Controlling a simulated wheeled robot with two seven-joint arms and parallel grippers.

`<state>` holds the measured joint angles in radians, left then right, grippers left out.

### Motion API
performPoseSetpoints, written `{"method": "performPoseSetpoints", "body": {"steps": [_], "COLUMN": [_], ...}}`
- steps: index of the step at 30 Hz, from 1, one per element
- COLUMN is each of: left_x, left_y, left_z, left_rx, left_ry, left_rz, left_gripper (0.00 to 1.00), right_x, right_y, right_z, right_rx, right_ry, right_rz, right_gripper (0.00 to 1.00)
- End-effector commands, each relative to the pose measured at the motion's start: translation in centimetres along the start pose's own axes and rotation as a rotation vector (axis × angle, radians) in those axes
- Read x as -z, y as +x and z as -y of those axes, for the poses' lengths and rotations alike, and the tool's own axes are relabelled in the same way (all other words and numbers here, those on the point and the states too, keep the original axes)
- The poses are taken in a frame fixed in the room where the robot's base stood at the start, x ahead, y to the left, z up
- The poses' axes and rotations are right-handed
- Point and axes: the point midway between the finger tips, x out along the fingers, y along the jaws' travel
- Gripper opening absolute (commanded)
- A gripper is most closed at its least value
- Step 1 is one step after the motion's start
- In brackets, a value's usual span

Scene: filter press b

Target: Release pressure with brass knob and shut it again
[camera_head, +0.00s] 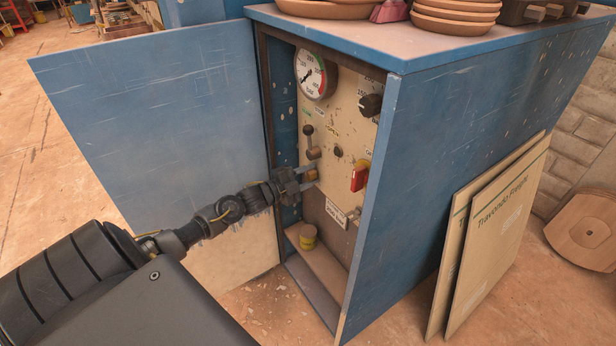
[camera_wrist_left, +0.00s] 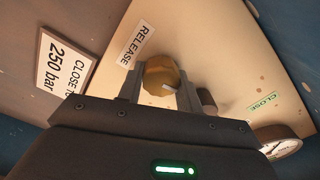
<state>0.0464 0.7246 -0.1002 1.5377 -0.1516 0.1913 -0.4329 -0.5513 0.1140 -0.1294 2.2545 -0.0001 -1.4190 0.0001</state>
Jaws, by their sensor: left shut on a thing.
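The brass knob (camera_wrist_left: 160,74) sits on the cream panel (camera_wrist_left: 215,50) of the press, beside a label reading RELEASE. A pale mark shows on its front. My left gripper (camera_head: 313,176) reaches through the open cabinet front to that panel. In the left wrist view its two fingers (camera_wrist_left: 160,92) are shut on the knob, one on each side. In the head view the fingers mostly hide the knob. A round pressure gauge (camera_head: 312,75) is at the panel's top; its fine reading is too small to tell. My right gripper is in neither view.
A black-ball lever (camera_head: 308,131) is just above my gripper; a red switch (camera_head: 358,178) and black dial (camera_head: 370,105) are to its right. The blue door (camera_head: 165,105) stands open on the left. The cabinet side (camera_head: 440,150) bounds the right; cardboard panels (camera_head: 495,240) lean there.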

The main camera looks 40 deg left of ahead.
Motion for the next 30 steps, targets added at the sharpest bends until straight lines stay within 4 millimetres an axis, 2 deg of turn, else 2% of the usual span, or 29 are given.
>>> {"method": "performPoseSetpoints", "body": {"steps": [12,28,29,30], "left_x": [0.0,0.0,0.0,0.0], "left_y": [0.0,0.0,0.0,0.0], "left_z": [-0.1,-0.1,-0.1,-0.1], "left_rx": [0.000,-0.001,-0.001,-0.001], "left_ry": [0.167,0.187,0.186,0.186], "left_rz": [0.000,0.000,0.000,0.000], "left_gripper": [0.12,0.12,0.39,0.44], "right_x": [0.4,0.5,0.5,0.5], "right_y": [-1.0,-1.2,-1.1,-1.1], "right_z": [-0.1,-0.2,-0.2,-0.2], "right_rx": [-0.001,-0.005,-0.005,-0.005], "right_ry": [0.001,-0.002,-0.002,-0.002], "right_rz": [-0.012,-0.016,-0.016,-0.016], "right_gripper": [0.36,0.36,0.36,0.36]}}
